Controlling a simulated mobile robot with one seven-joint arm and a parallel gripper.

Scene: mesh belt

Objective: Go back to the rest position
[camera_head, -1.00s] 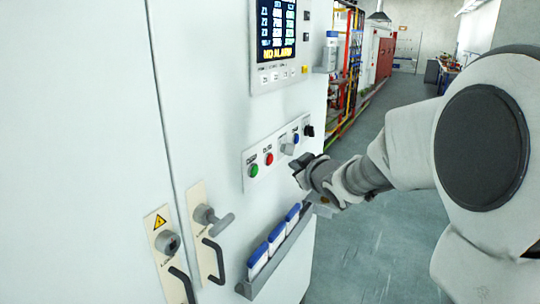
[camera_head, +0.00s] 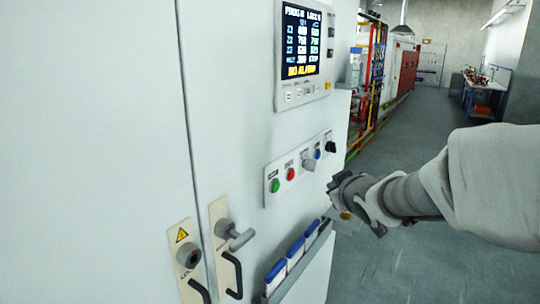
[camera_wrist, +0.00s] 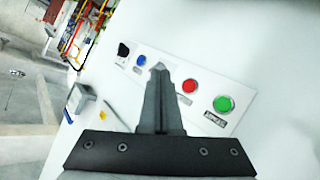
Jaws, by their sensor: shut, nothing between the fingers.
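My gripper (camera_head: 346,190) is in front of the white cabinet (camera_head: 110,120), to the right of and below its button panel (camera_head: 300,168). In the wrist view my gripper (camera_wrist: 158,70) has its fingers together, with nothing between them. The panel (camera_wrist: 232,126) lies beyond the fingertips there, with a green button (camera_wrist: 224,104), a red button (camera_wrist: 190,86) and a blue button (camera_wrist: 142,60). The fingertips hide part of the panel in the wrist view. In the head view the gripper appears apart from the panel.
A screen (camera_head: 302,42) is above the panel. A rack with blue-topped items (camera_head: 293,254) juts out below it. Door handles (camera_head: 230,272) stick out at the lower left. Open floor (camera_head: 400,265) lies to the right, with a workbench (camera_head: 487,95) far back.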

